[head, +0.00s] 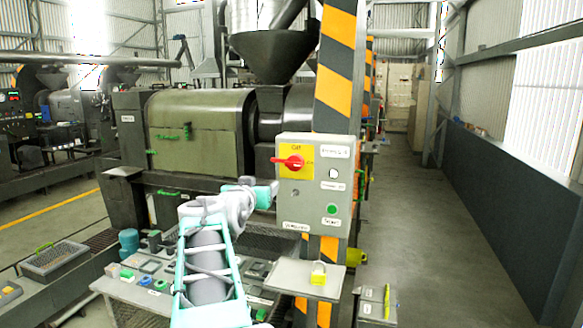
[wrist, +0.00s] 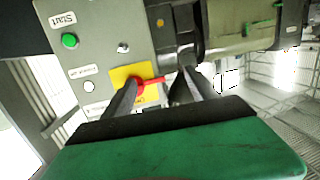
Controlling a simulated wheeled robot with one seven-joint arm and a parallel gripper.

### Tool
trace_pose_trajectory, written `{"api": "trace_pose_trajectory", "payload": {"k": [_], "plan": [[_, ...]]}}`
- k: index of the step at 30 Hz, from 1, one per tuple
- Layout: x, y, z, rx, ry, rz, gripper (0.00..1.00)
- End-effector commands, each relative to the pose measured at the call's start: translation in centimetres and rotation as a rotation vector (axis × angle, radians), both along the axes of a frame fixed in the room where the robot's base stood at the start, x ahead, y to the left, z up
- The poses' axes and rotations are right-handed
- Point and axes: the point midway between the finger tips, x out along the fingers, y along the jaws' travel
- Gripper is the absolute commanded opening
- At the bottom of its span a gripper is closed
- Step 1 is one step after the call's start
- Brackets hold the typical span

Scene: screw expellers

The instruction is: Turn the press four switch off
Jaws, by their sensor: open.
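A grey control box (head: 315,185) is mounted on the orange-and-black striped post. Its yellow plate (head: 294,150) carries a red rotary switch (head: 290,162) with an off mark at the top. The handle lies about horizontal, its long end pointing left. The box's small labels are too blurred to read surely. My gripper is open; in the wrist view its two dark fingers (wrist: 158,82) point at the box, with the red handle (wrist: 150,82) showing between them. I cannot tell whether either finger touches it. In the head view the fingertips are not clear.
A green button (head: 332,209) and a white lamp (head: 333,173) sit on the same box. A grey shelf (head: 290,276) with a yellow padlock (head: 318,275) juts out below. An olive press housing (head: 200,130) stands behind. The aisle floor (head: 430,230) at right is clear.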

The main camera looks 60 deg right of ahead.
Motion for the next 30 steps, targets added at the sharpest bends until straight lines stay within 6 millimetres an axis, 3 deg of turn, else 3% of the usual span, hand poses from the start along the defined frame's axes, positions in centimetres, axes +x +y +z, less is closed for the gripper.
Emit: {"api": "trace_pose_trajectory", "payload": {"k": [1, 5, 18, 27, 30], "plan": [[-2.4, -2.4, 1.3, -0.051, -0.019, -0.063, 0.68], [-5.2, -4.9, 3.6, -0.125, -0.041, -0.138, 0.68], [-4.2, -11.8, 4.0, -0.129, -0.042, -0.139, 0.68], [-4.1, -12.4, 3.8, -0.13, -0.043, -0.137, 0.68], [-4.1, -12.4, 3.7, -0.129, -0.043, -0.137, 0.61]]}}
